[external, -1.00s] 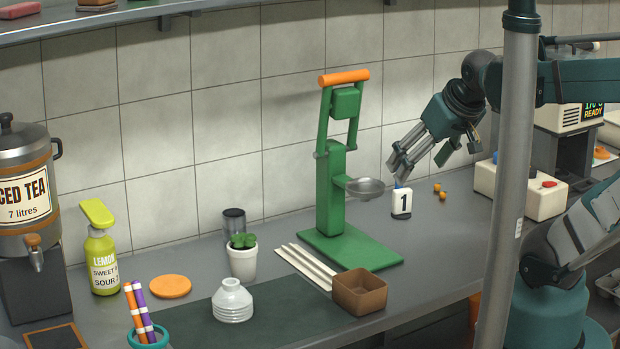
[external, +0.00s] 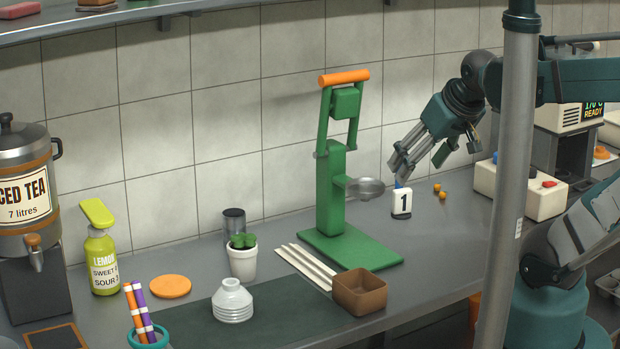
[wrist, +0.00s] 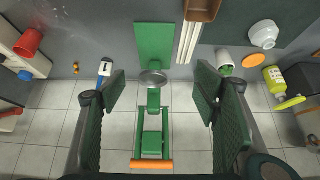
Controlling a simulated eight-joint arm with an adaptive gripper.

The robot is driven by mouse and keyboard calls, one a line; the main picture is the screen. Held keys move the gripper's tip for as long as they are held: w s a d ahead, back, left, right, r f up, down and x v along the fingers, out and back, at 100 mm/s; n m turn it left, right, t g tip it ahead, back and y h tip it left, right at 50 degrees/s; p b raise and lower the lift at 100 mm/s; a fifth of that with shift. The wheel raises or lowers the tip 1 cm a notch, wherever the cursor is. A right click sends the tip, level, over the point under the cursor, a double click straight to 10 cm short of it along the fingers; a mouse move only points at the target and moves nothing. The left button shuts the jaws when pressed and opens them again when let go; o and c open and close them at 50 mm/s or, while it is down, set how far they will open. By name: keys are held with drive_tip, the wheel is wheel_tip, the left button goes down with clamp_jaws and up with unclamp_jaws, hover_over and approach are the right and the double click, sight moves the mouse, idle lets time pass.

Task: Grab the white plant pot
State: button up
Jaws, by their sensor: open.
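The white plant pot (external: 242,264) stands upright on the counter, left of the green press, with a small green plant (external: 243,240) in it. In the wrist view the pot (wrist: 223,56) shows right of the press, beyond my right finger. My gripper (external: 418,160) is open and empty, above the counter near the number 1 sign, to the right of the press and well away from the pot. In the wrist view the two fingers of my gripper (wrist: 160,85) are spread wide, with the press between and beyond them.
The green press (external: 333,185) with its metal bowl stands between my gripper and the pot. Near the pot are a dark can (external: 234,222), pale sticks (external: 306,266), a white ribbed jar (external: 232,302), an orange disc (external: 171,286) and a brown box (external: 360,293).

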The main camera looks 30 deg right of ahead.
drive_tip(key=w, duration=0.1)
drive_tip(key=m+g+h+p, duration=0.3)
drive_tip(key=m+g+p, duration=0.15)
drive_tip(key=m, duration=0.35)
hover_over(242, 245)
drive_tip(key=s+a, duration=0.1)
drive_tip(key=s, duration=0.1)
drive_tip(key=shift+t, duration=0.45)
wheel_tip(242, 245, down, 17)
drive_tip(key=shift+s+a+r, duration=0.1)
drive_tip(key=shift+a+r, duration=0.05)
drive_tip(key=shift+r, duration=0.05)
drive_tip(key=shift+a+f, duration=0.3)
drive_tip(key=shift+f, duration=0.1)
drive_tip(key=shift+x, duration=1.25)
